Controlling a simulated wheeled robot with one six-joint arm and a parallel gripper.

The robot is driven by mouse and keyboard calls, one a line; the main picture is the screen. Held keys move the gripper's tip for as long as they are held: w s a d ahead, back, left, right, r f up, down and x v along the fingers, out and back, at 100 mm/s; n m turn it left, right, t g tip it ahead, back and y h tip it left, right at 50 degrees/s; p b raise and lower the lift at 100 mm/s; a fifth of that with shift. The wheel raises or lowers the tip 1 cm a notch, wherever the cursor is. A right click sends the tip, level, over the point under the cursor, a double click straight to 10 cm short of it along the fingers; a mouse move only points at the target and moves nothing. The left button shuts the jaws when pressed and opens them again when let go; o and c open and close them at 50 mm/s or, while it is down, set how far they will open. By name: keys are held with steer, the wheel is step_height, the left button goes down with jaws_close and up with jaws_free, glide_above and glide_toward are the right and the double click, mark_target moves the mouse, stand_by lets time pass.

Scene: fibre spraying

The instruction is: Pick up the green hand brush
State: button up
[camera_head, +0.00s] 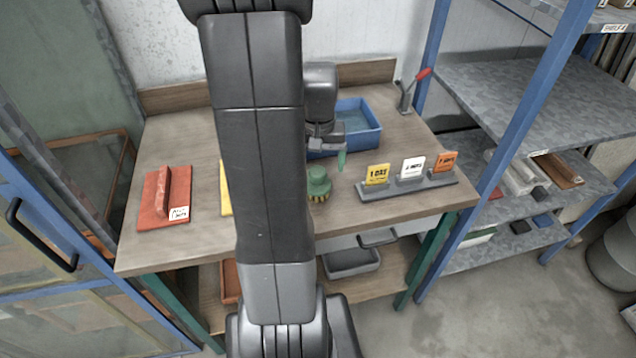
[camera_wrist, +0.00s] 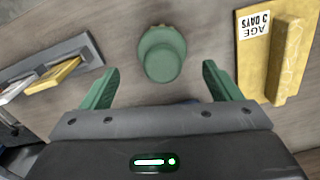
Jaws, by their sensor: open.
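The green hand brush (camera_head: 319,184) stands on the wooden workbench with its bristles down, just right of my arm in the head view. In the wrist view the top of the brush (camera_wrist: 162,54) shows as a round green knob on a wider green base. My gripper (camera_wrist: 161,80) is open, with its two green fingers apart, one to each side of the brush's line. The brush lies ahead of the fingertips, and nothing is between the fingers. In the head view my gripper (camera_head: 342,158) is above the bench, behind the brush, partly hidden by my wrist.
A grey holder (camera_head: 410,184) with upright cards stands to the right in the head view. A blue tray (camera_head: 362,126) is behind, and a red float (camera_head: 165,197) at left.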

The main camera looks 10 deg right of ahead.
mark_target(318, 180)
steer(key=shift+s+a+f, duration=0.1)
steer(key=shift+s+f, duration=0.05)
steer(key=shift+f, duration=0.45)
steer(key=shift+w+f+p, duration=0.2)
steer(key=shift+f+p, duration=0.3)
steer(key=shift+f, duration=2.1)
steer(key=c, duration=1.1)
steer(key=shift+r+b, duration=0.35)
steer(key=shift+r, duration=4.7)
steer(key=o, duration=0.5)
steer(key=c, duration=0.4)
